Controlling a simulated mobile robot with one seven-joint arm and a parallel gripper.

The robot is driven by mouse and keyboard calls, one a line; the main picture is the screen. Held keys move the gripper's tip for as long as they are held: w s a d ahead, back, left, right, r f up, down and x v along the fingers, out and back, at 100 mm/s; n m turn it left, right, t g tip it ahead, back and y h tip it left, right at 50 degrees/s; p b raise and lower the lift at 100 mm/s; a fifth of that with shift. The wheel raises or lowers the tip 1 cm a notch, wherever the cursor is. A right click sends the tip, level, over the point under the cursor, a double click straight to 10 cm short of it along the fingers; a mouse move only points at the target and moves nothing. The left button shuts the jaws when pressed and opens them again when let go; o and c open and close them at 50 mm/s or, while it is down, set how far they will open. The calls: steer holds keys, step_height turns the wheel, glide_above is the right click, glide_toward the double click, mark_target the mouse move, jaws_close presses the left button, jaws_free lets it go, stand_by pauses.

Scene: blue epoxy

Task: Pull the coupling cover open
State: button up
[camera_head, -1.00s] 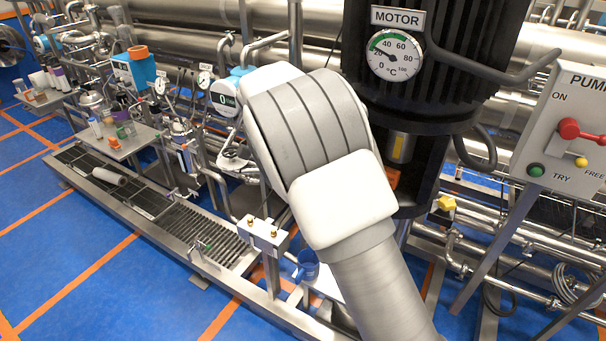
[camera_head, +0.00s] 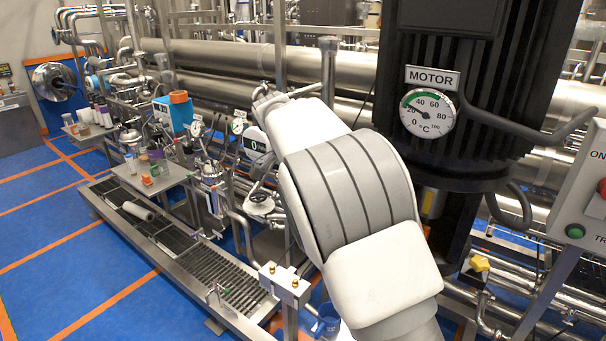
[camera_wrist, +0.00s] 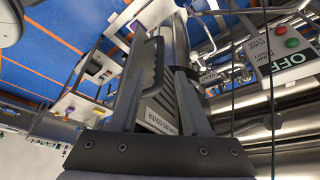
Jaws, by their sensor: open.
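The coupling cover shows in the wrist view as a grey part with a printed label (camera_wrist: 162,121), part of which reads "COVER". The label lies between the fingers of my gripper (camera_wrist: 162,65), near their base. My gripper is open, its two dark fingers spread on either side of the cover. In the head view my arm hides the gripper and the cover, below the black motor (camera_head: 478,130).
A dial gauge (camera_head: 428,112) sits on the motor. A pump control panel (camera_head: 585,190) stands at the right edge. A yellow knob (camera_head: 479,263) is on the piping beside my arm. A steel drain trough (camera_head: 180,240) lies at the left, with blue floor (camera_head: 60,250) clear beyond it.

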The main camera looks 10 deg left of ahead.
steer(key=v, duration=1)
steer(key=shift+p, duration=0.3)
steer(key=shift+s+f, duration=0.1)
